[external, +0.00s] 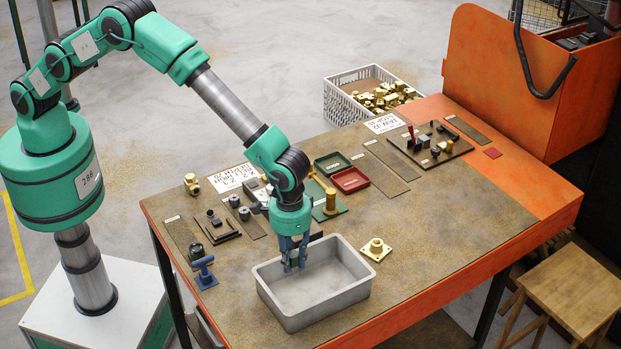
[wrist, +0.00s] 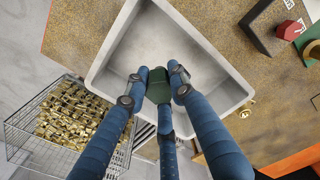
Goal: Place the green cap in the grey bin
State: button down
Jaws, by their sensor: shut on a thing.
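The grey bin (external: 314,308) is an open rectangular tray near the table's front edge, and its inside looks empty. In the wrist view its rim and floor (wrist: 150,42) spread behind my fingers. My gripper (external: 293,264) points down over the left rear part of the bin. In the wrist view my blue fingers (wrist: 158,85) are shut on the dark green cap (wrist: 158,93), with the pale bin floor behind it. In the external view the fingers hide the cap. I cannot tell how high the cap is above the bin floor.
A red tray (external: 350,181) and a green tray (external: 331,163) lie behind. A white basket (external: 343,104) of brass parts is beyond the table. The right front tabletop is clear.

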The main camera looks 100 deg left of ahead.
jog(key=shift+w+d+n+p, duration=0.35)
jog(key=shift+w+d, duration=0.3)
jog(key=shift+w, duration=0.35)
jog(key=shift+f, duration=0.2)
send_over(300, 302)
jog(key=shift+f+p, duration=0.3)
jog(key=shift+f, duration=2.5)
jog(key=shift+f, duration=0.1)
jog(key=shift+f, duration=1.95)
jog(key=shift+f, duration=0.2)
jog(key=c, duration=1.5)
grip_release()
jog(key=shift+o, duration=0.2)
jog(key=shift+s, duration=0.1)
